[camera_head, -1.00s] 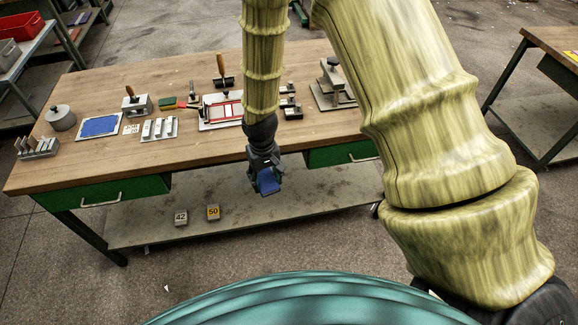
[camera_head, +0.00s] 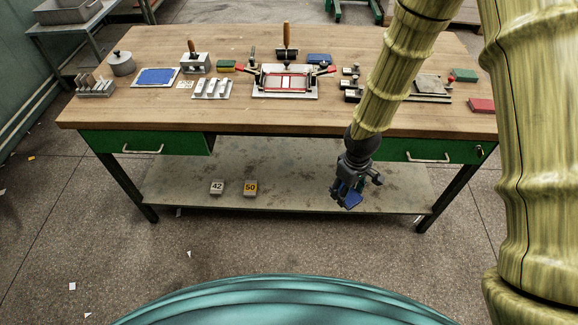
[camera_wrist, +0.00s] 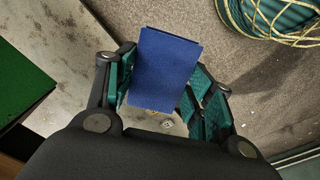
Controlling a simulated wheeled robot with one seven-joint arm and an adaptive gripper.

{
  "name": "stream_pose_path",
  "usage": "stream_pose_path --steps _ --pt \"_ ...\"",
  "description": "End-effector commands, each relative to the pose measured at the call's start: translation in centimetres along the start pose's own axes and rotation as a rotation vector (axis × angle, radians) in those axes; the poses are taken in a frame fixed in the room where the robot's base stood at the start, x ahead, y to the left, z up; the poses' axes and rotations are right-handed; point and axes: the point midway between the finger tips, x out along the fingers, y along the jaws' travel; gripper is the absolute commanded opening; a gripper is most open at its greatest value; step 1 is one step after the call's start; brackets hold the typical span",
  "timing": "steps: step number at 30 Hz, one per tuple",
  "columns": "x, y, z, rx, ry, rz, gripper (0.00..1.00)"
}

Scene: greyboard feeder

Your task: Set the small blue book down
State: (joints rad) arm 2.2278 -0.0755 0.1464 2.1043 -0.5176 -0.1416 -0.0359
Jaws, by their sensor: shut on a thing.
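My gripper (camera_head: 347,190) is shut on the small blue book (camera_head: 353,200). It holds the book in the air in front of the workbench, below the level of the tabletop (camera_head: 220,111). In the wrist view the blue book (camera_wrist: 164,68) sits between the two green-padded fingers of my gripper (camera_wrist: 163,90), its broad blue face toward the camera. The part of the book deepest in the gripper is hidden.
On the bench are a blue pad (camera_head: 156,76), a red-framed fixture (camera_head: 285,82), another blue block (camera_head: 319,59), a green block (camera_head: 464,75) and a red block (camera_head: 481,105). Markers 42 (camera_head: 217,188) and 50 (camera_head: 250,188) sit on the lower shelf. The front tabletop strip is clear.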

Motion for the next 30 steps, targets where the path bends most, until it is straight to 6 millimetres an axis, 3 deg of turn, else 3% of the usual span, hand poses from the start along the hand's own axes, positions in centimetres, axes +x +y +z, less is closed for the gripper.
stream_pose_path --steps 1,14,30 --pt "2.1 -0.3 -0.3 -0.066 0.001 -0.001 0.25" --pt "10.3 -1.3 -2.3 -0.652 0.003 -0.001 0.25" --pt "19.7 0.8 -4.9 -1.343 0.006 -0.002 0.25"
